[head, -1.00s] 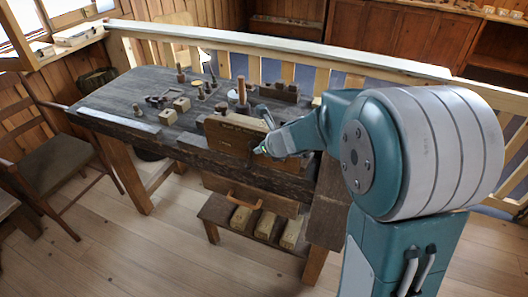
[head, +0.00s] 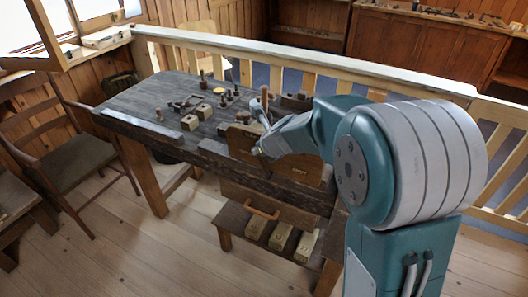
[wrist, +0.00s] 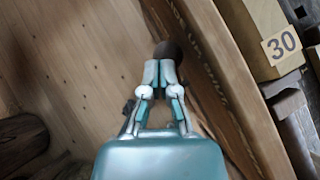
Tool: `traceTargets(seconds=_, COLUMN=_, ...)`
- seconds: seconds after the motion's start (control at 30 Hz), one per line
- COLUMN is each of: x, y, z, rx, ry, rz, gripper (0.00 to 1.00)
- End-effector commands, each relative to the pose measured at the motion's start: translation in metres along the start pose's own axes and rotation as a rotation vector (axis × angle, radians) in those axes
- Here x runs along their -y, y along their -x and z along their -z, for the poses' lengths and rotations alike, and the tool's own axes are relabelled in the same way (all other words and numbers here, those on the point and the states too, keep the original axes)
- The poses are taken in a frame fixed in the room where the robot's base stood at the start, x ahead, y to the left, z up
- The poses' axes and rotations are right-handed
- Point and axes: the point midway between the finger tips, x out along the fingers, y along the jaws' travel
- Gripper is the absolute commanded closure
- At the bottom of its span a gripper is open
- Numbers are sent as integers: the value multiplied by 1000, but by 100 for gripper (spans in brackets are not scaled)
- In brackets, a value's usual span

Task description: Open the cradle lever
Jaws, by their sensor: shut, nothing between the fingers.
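My gripper (wrist: 167,66) is shut and empty in the wrist view, its fingertips together. A dark brown rounded knob (wrist: 167,48) shows just beyond the fingertips; it may be the end of the cradle lever, and I cannot tell whether they touch. In the head view my gripper (head: 257,149) is small, in front of the upright brown board (head: 300,170) at the workbench's front edge. A thin upright wooden rod (head: 264,99) stands behind it. The cradle itself cannot be made out clearly.
The dark workbench (head: 135,123) carries wooden blocks (head: 190,122) and several small turned pieces. A block marked 30 (wrist: 265,35) lies right of my gripper in the wrist view. Below are a low shelf (head: 233,218) and open plank floor (head: 160,255). A railing (head: 230,45) runs behind.

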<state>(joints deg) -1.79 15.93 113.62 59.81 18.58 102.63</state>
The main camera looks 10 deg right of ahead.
Motion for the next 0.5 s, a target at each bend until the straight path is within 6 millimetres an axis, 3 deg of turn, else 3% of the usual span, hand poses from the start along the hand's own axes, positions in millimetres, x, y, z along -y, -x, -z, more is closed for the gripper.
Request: traceTargets(seconds=0.5, x=-5, y=-9, z=-5, rx=0, ry=1, rz=1, gripper=100)
